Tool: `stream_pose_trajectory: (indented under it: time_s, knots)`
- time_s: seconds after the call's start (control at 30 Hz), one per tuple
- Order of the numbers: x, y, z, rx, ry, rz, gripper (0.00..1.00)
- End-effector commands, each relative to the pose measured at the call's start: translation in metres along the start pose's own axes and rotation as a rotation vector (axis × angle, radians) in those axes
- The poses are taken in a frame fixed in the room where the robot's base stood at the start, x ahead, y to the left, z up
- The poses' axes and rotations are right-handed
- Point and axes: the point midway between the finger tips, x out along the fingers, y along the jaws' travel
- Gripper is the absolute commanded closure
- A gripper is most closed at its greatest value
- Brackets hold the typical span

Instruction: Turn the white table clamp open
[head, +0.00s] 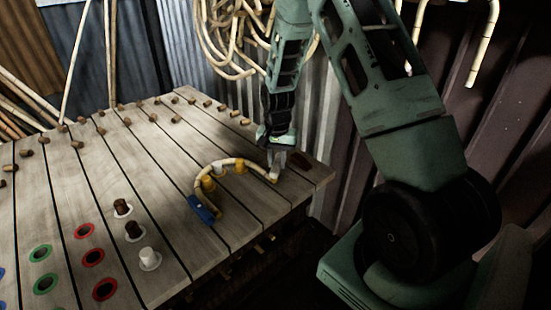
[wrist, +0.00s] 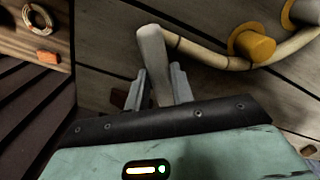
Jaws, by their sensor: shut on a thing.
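The white table clamp (wrist: 152,50) shows in the wrist view as a pale, upright, rounded piece between my fingers, at one end of the bent rattan cane (wrist: 205,57). My gripper (wrist: 158,90) is shut on it. In the head view my gripper (head: 276,160) points down at the table near its right edge, and the clamp is mostly hidden by the fingers.
The slatted table (head: 130,175) carries several brown pegs at the back. Rattan coils (head: 232,35) hang behind. A corrugated wall stands close behind my arm.

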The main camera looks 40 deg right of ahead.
Motion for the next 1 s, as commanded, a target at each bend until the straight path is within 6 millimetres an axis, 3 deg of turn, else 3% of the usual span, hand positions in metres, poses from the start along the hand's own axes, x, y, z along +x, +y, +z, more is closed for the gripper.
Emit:
stream_pose_trajectory:
  time_s: [0.6,1.0]
  knots:
    - [-0.0036,-0.0035,-0.0027,-0.582,0.011,-0.006,0.99]
    - [-0.0036,-0.0046,-0.0029,-0.864,0.014,-0.006,0.99]
